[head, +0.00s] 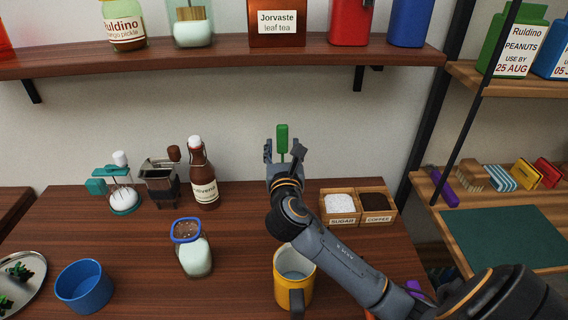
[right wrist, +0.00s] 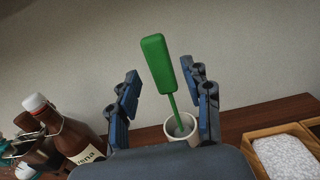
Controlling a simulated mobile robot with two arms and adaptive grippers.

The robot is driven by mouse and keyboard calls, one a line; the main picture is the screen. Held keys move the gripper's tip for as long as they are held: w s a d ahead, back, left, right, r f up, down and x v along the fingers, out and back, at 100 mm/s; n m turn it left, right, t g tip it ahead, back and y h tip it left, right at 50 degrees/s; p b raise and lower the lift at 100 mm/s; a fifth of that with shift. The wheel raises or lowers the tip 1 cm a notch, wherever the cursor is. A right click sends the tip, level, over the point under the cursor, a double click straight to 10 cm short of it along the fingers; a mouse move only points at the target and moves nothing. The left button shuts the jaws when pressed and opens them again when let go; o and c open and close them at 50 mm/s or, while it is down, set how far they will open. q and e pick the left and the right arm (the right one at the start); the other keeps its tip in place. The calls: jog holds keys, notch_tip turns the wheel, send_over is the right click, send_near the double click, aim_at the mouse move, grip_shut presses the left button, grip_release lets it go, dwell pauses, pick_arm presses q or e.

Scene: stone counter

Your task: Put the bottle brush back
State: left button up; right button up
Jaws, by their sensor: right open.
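The bottle brush (head: 282,138) has a green block handle and stands handle up near the wall. In the right wrist view the brush (right wrist: 157,62) leans slightly, its thin green stem going down into a pale cup (right wrist: 180,127). Its lower end is hidden in the cup, and my gripper hides the cup in the head view. My right gripper (head: 283,156) is open and empty. In the right wrist view its fingers (right wrist: 164,82) stand either side of the handle and stem, with gaps on both sides. My left gripper is out of view.
Right of the gripper are the sugar and coffee boxes (head: 357,192). A brown bottle (head: 203,172) stands to the left. A yellow mug (head: 293,275) stands below my right arm, and a blue-rimmed jar (head: 194,257) left of it. A wall shelf (head: 220,58) runs above.

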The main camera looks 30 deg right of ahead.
jog(key=v, duration=0.8)
jog(key=shift+d, duration=0.1)
